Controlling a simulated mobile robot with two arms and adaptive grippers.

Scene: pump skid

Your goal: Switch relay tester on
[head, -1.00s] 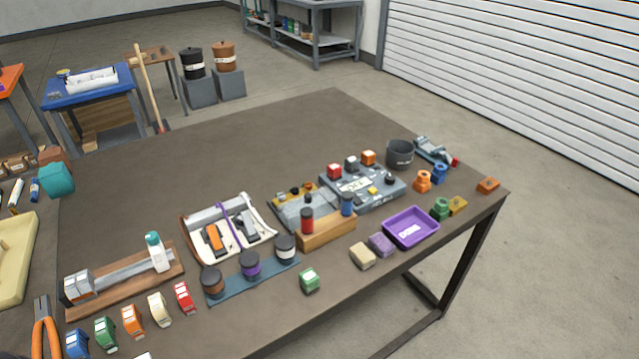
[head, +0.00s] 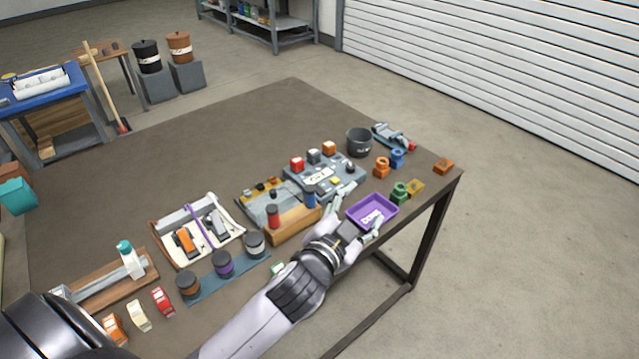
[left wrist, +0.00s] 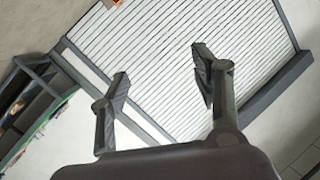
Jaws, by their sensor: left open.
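A grey-blue box (head: 312,182) with a pale label, a small yellow part and red, dark and orange blocks along its back edge sits toward the right of the brown table; it looks like the relay tester. Its switch is too small to make out. My left gripper (head: 362,208) is open and empty, its fingers spread just in front of the box's right side and around the near left of the purple tray in the picture. In the left wrist view the open fingers (left wrist: 162,78) have nothing between them. My right gripper is not in view.
A purple tray (head: 388,203), a dark cup (head: 359,142) and small green and orange pieces stand right of the box. A wooden block (head: 290,231) with red and blue cylinders stands in front of it. The table's far middle is clear.

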